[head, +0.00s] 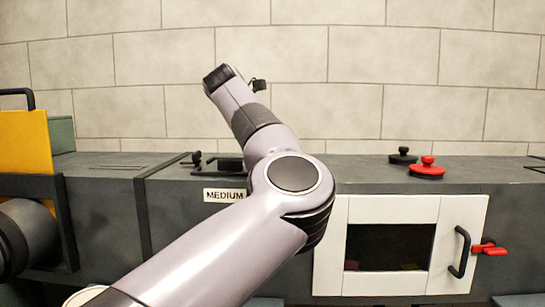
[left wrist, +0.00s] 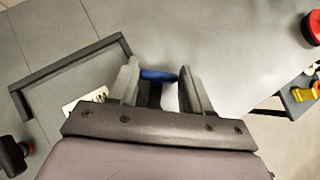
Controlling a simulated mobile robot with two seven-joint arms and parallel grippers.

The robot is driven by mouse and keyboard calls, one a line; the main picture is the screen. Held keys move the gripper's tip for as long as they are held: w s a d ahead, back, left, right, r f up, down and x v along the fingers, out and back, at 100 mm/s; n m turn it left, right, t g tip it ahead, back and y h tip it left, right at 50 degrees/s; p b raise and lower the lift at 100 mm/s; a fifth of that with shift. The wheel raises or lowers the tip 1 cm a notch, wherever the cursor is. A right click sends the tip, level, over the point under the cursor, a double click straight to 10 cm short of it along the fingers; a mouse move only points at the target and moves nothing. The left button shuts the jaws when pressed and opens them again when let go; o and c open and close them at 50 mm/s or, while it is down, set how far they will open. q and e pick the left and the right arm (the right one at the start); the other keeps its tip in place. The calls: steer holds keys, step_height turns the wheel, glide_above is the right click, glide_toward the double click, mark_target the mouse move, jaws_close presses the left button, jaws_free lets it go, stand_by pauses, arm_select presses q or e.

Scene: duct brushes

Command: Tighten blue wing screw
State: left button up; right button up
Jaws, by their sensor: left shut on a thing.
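The blue wing screw (left wrist: 158,75) shows as a small blue piece between the fingers of my left gripper (left wrist: 159,70) in the left wrist view. The fingers stand on either side of it and are shut on it. Its lower part and its seat are hidden by the gripper. In the head view my left arm crosses the middle of the picture, and I cannot make out the fingers or the blue screw there. My right gripper is in neither view.
A MEDIUM label (head: 225,195) is on the grey duct front (head: 105,205). A red knob (head: 427,170) and a black knob (head: 403,157) stand on top at the right. Below is a white-framed window door (head: 455,240) with a black handle. A yellow panel (head: 25,140) stands at left.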

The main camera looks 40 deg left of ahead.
arm_select(q)
steer(key=m+h, duration=0.3)
steer(key=shift+a+r+m+p, duration=0.15)
steer(key=shift+a+m+p, duration=0.15)
steer(key=shift+m, duration=0.1)
steer(key=shift+m+g+h+p, duration=0.4)
steer(key=shift+m+h+p, duration=0.2)
steer(key=shift+m, duration=0.3)
steer(key=shift+a+r+m+g+h+p, duration=0.1)
steer(key=shift+m+g+h+p, duration=0.2)
steer(key=shift+m+h+p, duration=0.45)
steer(key=shift+w+a+m+g+h+p, duration=0.1)
steer(key=shift+m+g+h+p, duration=0.45)
steer(key=shift+m+p, duration=0.6)
steer(key=shift+f+m+p, duration=0.2)
steer(key=shift+m+p, duration=0.1)
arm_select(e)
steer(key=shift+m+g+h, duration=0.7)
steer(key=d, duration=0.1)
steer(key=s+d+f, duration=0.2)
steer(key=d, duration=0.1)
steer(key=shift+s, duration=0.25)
